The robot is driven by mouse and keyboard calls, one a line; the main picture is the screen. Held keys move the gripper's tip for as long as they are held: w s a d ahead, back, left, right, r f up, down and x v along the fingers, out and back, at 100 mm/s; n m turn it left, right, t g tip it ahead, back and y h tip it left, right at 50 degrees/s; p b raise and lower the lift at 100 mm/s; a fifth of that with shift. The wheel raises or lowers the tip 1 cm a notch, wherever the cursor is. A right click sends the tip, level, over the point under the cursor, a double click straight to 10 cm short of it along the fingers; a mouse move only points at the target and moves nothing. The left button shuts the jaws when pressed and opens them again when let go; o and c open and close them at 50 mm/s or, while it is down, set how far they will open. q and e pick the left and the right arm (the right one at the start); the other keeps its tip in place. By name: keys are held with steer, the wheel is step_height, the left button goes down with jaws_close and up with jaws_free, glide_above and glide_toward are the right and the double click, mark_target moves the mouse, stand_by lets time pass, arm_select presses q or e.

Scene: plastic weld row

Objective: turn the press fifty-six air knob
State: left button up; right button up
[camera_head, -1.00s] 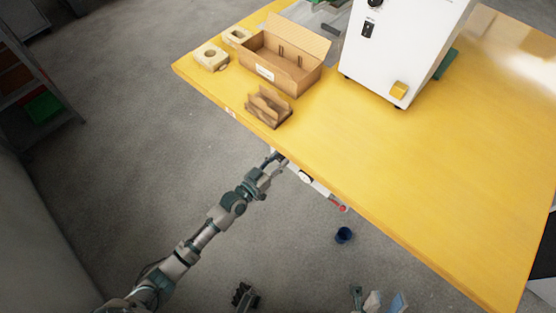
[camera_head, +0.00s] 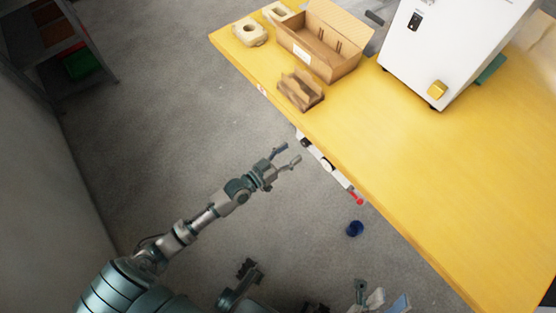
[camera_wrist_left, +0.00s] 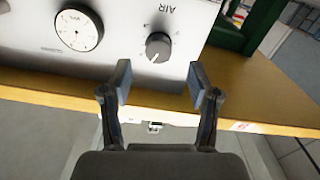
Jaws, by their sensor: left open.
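The air knob (camera_wrist_left: 158,47) is a round grey knob with a pointer line, on a white panel (camera_wrist_left: 120,62) marked AIR, which appears upside down in the left wrist view. A round white gauge (camera_wrist_left: 79,28) sits beside it. In the head view the panel (camera_head: 312,150) hangs at the table's near edge. My left gripper (camera_head: 284,157) is open and empty, in front of the panel and apart from it. In the left wrist view its fingers (camera_wrist_left: 160,86) are spread, with the knob framed just above the gap between the tips. Partial shapes at the head view's bottom edge may include my right gripper; its jaws are unclear.
A red part (camera_head: 355,198) sits at the panel's end.

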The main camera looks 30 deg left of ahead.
arm_select(q)
steer(key=v, duration=0.6)
steer(key=shift+s, duration=0.1)
stand_by(0.3)
